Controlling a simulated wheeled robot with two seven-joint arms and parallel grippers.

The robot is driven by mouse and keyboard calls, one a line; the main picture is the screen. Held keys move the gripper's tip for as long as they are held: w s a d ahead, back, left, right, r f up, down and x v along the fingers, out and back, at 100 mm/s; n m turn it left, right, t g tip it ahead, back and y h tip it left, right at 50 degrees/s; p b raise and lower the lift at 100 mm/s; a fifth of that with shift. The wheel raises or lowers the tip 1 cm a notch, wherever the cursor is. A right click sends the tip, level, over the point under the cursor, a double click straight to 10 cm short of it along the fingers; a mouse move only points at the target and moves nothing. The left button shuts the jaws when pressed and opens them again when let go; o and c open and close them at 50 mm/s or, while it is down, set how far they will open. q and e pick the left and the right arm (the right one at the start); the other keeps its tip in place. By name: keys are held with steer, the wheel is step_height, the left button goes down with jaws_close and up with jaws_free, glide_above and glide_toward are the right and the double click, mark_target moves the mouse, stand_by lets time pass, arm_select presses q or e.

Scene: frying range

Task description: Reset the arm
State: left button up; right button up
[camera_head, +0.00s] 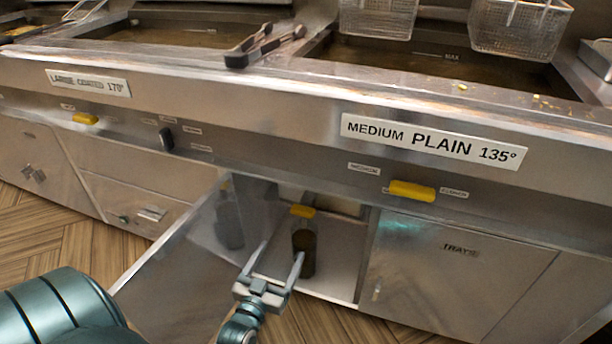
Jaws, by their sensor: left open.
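My left gripper (278,268) is at the lower middle of the head view, in front of an open cabinet under the frying range. Its two fingers are spread apart, pointing into the cabinet opening. A dark bottle (304,246) with a yellow cap stands upright in the cabinet, behind the fingers. The right finger overlaps the bottle in the picture; I cannot tell whether it touches. Nothing clearly sits gripped between the fingers. My right gripper is not in view.
The open cabinet door (180,262) stands out to the left of the gripper. Tongs (264,46) lie on the range top between the oil vats, and wire baskets (518,28) hang at the back right. The tray cabinet (450,275) is shut. Wooden floor (60,250) shows at left.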

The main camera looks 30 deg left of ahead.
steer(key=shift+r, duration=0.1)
